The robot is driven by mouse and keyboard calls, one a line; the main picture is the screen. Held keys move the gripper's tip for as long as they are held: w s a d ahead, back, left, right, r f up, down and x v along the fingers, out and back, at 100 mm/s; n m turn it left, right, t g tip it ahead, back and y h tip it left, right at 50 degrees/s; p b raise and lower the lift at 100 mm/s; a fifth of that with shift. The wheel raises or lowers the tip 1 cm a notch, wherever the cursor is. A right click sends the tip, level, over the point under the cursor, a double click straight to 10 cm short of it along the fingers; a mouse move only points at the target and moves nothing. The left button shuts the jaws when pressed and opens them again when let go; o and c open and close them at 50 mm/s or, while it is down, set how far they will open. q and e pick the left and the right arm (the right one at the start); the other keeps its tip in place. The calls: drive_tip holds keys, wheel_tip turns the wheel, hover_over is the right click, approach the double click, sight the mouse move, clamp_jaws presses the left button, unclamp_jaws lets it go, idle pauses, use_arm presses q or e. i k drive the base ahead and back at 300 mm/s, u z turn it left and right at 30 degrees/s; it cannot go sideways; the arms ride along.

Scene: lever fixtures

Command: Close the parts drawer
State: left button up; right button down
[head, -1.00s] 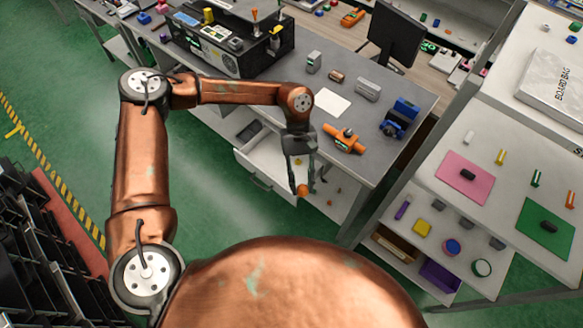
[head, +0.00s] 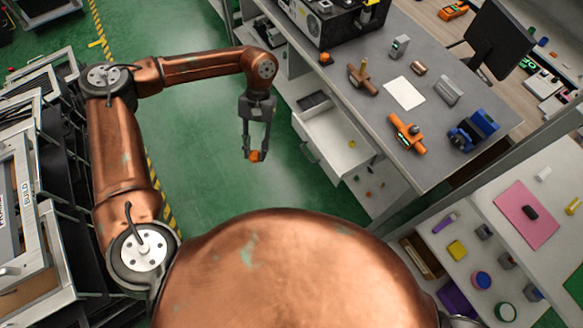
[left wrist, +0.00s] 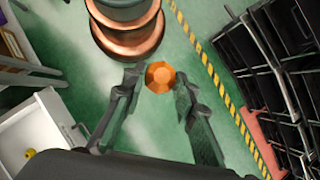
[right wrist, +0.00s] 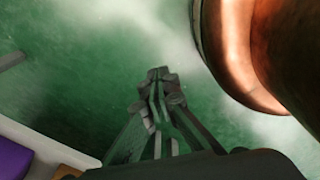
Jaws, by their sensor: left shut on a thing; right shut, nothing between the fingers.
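The parts drawer (head: 325,130) is a white drawer pulled out from under the grey workbench, holding a dark tray and a small yellow piece (head: 352,144). It also shows at the left of the left wrist view (left wrist: 45,132). My left gripper (head: 255,152) hangs over the green floor, left of and apart from the drawer. It is shut on a small orange faceted piece (left wrist: 160,77). My right gripper (right wrist: 160,80) shows only in the right wrist view, fingers together and empty, above the floor.
The workbench (head: 440,100) carries a paper sheet, an orange tool (head: 407,134) and a blue device (head: 473,130). Shelving with small parts stands at right. Dark racks (left wrist: 275,70) stand at the other side. Green floor between is clear.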

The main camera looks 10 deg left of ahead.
sight(326, 130)
drive_tip(key=u, duration=0.8)
drive_tip(key=k, duration=0.7)
drive_tip(key=z, duration=0.5)
